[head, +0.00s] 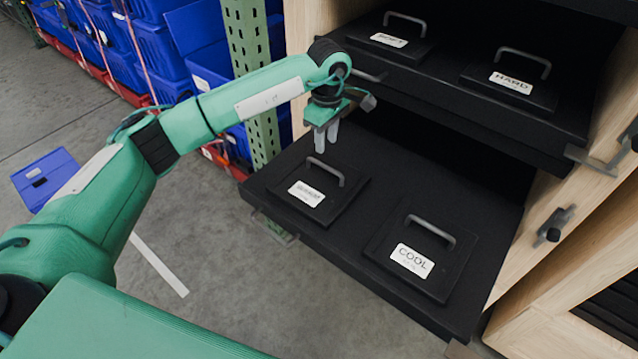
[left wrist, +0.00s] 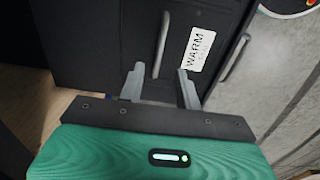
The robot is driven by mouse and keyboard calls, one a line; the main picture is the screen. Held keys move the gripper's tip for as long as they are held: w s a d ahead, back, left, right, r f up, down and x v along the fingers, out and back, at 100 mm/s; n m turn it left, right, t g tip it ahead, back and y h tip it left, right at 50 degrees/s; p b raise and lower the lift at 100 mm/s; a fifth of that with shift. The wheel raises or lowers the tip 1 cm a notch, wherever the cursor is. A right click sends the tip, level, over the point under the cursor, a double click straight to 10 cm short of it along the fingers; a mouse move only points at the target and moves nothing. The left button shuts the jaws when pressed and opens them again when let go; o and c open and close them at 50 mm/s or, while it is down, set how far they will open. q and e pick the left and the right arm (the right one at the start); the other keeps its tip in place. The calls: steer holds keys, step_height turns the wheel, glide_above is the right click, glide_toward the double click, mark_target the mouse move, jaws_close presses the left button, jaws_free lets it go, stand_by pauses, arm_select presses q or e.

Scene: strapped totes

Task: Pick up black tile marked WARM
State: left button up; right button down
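The black tile marked WARM (head: 312,205) lies on the lower black shelf, at its left, with a grey bar handle standing up from it. Its white label is hard to read in the head view, but WARM is clear in the left wrist view (left wrist: 201,50). My left gripper (head: 326,138) points down above the tile's handle. In the left wrist view its two fingers (left wrist: 160,84) are apart, with the lower end of the handle showing between and beyond them. The gripper appears empty. My right gripper is in neither view.
A black tile marked COOL (head: 423,255) lies to the right on the same shelf (head: 375,205). On the upper shelf (head: 440,85) are a tile marked HARD (head: 511,88) and another labelled tile (head: 390,42). A green perforated post (head: 248,50) and blue totes (head: 160,55) stand to the left.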

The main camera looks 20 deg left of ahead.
mark_target(325, 165)
arm_select(q)
step_height(325, 165, down, 6)
steer(key=shift+r, duration=0.1)
step_height(325, 165, down, 4)
steer(key=shift+a+f+p, duration=0.15)
steer(key=shift+f+p, duration=0.1)
steer(key=shift+p, duration=0.05)
steer(key=shift+c, duration=1.1)
jaws_close()
steer(key=shift+w, duration=0.1)
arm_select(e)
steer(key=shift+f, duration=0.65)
